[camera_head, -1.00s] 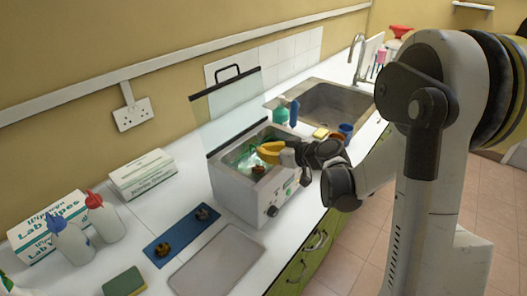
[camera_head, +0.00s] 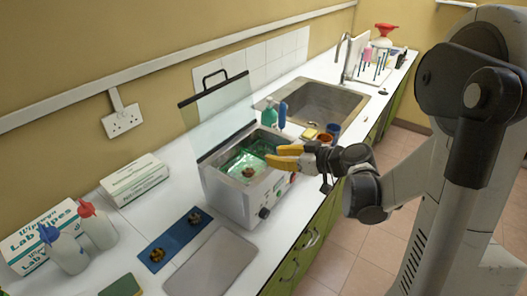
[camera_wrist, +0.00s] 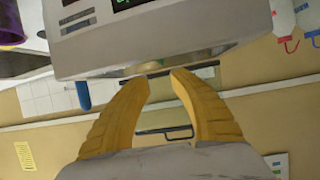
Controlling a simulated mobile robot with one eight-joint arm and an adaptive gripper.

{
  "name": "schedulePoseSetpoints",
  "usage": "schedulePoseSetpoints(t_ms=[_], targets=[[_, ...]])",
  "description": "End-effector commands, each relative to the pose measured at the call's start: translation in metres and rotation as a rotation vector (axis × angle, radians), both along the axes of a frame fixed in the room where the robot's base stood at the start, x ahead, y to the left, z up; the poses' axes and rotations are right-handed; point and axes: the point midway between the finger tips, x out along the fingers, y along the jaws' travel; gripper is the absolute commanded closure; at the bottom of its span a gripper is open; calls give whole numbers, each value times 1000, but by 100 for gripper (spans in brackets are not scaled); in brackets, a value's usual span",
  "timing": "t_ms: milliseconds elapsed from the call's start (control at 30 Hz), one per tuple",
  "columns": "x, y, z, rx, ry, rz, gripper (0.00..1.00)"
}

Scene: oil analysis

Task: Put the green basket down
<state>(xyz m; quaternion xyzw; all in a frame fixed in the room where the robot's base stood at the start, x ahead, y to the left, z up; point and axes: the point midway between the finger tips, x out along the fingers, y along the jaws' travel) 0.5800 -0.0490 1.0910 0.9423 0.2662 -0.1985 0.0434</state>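The green basket (camera_head: 236,161) sits inside the open bath of the grey-white machine (camera_head: 228,197), with a brown metal part (camera_head: 249,172) in it. The bath walls hide its lower part. My gripper (camera_head: 271,154) has yellow fingers and is by the right side of the bath, above its rim. The fingers do not appear to hold the basket. In the wrist view my gripper (camera_wrist: 161,76) has its fingers apart with nothing between them. The machine's front with its display (camera_wrist: 130,4) shows beyond them there; the basket does not show in that view.
The glass lid (camera_head: 222,115) stands raised behind the bath. A blue mat (camera_head: 178,238) with two brown parts and a grey tray (camera_head: 212,265) lie left of the machine. A sink (camera_head: 325,104), a green bottle (camera_head: 270,114) and cups (camera_head: 333,132) are to the right.

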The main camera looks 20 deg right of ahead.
Motion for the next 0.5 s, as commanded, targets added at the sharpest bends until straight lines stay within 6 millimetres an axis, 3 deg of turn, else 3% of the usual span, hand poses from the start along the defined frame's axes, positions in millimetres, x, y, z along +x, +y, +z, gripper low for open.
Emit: schedulePoseSetpoints(t_ms=[133, 233, 367, 500], targets=[[-12, -7, 7, 0, 2, -2, 73], [-20, -1, 10, 0, 35, -4, 73], [-41, 23, 16, -8, 163, -31, 73], [-85, 51, 24, -44, 346, -118, 73]])
